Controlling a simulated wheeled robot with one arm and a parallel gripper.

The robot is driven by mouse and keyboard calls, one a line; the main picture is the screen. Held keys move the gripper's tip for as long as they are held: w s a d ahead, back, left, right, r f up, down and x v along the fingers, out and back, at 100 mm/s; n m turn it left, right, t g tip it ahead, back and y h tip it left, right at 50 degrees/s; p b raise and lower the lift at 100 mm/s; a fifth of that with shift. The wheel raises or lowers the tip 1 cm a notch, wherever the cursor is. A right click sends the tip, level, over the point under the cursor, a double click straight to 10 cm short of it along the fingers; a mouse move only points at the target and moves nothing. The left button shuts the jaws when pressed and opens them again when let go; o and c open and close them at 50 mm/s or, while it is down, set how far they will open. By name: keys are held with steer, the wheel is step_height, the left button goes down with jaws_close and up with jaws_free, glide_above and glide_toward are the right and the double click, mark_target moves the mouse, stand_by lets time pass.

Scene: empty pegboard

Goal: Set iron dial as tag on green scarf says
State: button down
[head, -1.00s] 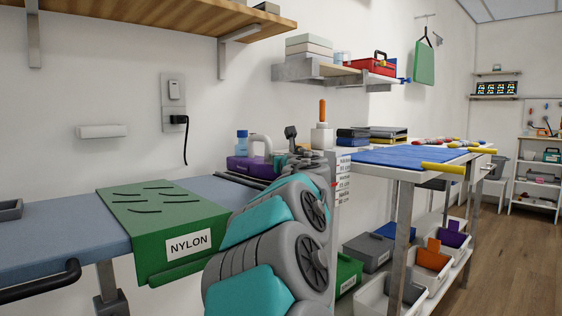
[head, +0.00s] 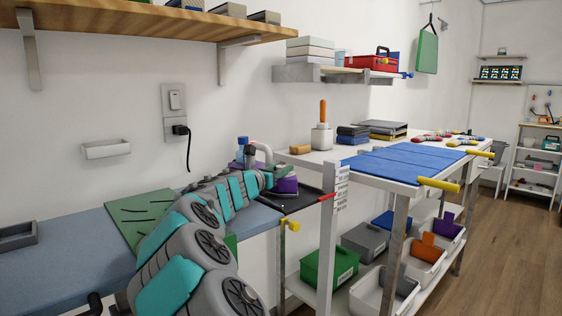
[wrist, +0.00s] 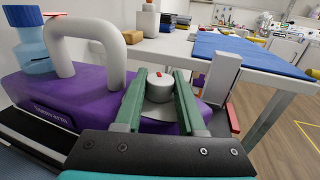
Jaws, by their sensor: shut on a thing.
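The purple iron (wrist: 62,92) fills the left of the wrist view, with a white arched handle (wrist: 88,38) and a blue-capped bottle part (wrist: 32,55). Its pale round dial (wrist: 160,90) has a red mark on top. My gripper (wrist: 163,76) has its two green fingers on either side of the dial, shut on it. In the head view the iron (head: 288,185) is partly hidden by my gripper (head: 270,174). The green scarf (head: 130,212) lies on the blue-grey ironing board (head: 60,250). Its tag is hidden behind my arm now; earlier it read NYLON.
A white table with a blue mat (head: 400,163) stands to the right, with bins (head: 365,243) below. A white post with labels (head: 332,215) stands close right of the iron. A wooden shelf (head: 150,18) hangs above. A black cord (head: 188,150) hangs from the wall socket.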

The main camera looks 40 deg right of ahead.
steer(key=shift+m+g+h, duration=0.3)
steer(key=shift+m+g, duration=0.4)
steer(key=shift+g, duration=0.4)
steer(key=c, duration=0.5)
jaws_free()
steer(key=v, duration=0.7)
steer(key=shift+s+a, duration=0.1)
steer(key=shift+a, duration=0.3)
